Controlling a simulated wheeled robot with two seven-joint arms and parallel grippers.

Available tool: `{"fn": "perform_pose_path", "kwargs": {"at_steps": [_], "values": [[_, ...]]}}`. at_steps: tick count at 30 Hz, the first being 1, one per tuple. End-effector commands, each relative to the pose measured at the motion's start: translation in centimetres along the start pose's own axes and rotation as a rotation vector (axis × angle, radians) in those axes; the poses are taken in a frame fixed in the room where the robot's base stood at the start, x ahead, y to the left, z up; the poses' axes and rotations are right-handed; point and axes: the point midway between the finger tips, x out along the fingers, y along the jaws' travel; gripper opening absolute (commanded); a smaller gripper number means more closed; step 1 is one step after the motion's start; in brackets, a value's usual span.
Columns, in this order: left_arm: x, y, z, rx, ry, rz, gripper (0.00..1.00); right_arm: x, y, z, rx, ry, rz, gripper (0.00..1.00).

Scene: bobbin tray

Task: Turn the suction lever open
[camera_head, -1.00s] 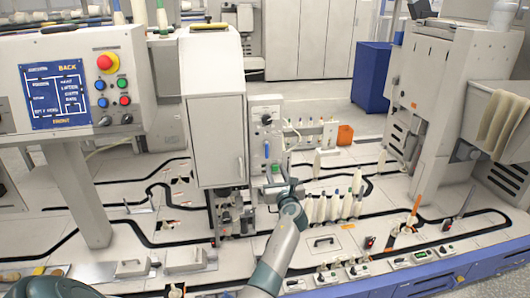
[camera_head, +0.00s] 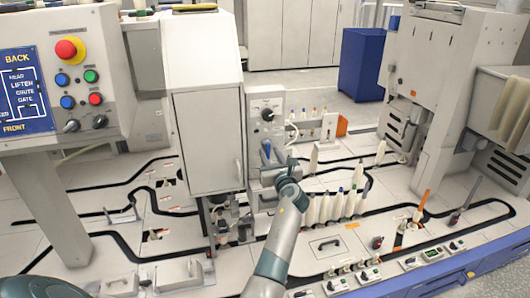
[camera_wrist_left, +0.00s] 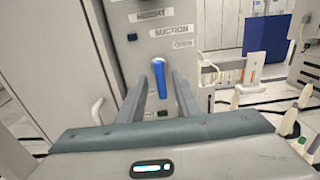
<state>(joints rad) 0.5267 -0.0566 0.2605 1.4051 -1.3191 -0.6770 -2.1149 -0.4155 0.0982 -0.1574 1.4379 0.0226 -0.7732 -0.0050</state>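The suction lever (camera_wrist_left: 160,78) is a blue handle on the grey control box, under the word SUCTION. It points down, slightly tilted, in the left wrist view, and it also shows in the head view (camera_head: 267,150). My left gripper (camera_wrist_left: 160,84) is open, with one finger on each side of the lever. I cannot tell whether either finger touches it. In the head view my left gripper (camera_head: 284,168) is at the box front, seen from behind, its fingers mostly hidden. My right gripper is not in view.
A white cabinet (camera_head: 207,135) stands directly left of the control box (camera_head: 266,105). A panel with a red button (camera_head: 70,49) is at the far left. Several bobbins (camera_head: 335,206) stand on the track right of my arm. A blue bin (camera_head: 362,64) is behind.

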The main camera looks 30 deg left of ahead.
Motion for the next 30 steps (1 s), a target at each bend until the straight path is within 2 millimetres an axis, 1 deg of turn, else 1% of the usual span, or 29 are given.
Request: {"fn": "perform_pose_path", "kwargs": {"at_steps": [13, 14, 15, 17, 30], "values": [[-0.12, -0.18, 0.03, -0.001, 0.000, 0.000, 0.31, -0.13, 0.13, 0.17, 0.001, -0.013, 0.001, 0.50], [-0.12, -0.18, 0.03, -0.001, 0.000, 0.001, 0.24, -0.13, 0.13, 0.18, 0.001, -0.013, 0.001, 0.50], [-0.12, -0.18, 0.02, -0.001, 0.000, 0.000, 0.14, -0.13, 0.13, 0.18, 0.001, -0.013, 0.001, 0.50], [-0.12, -0.18, 0.02, -0.001, 0.000, 0.000, 0.00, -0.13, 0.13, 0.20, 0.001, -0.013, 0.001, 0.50], [-0.10, -0.21, -0.02, -0.035, 0.000, 0.001, 0.00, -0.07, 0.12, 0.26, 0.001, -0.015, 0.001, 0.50]]}}
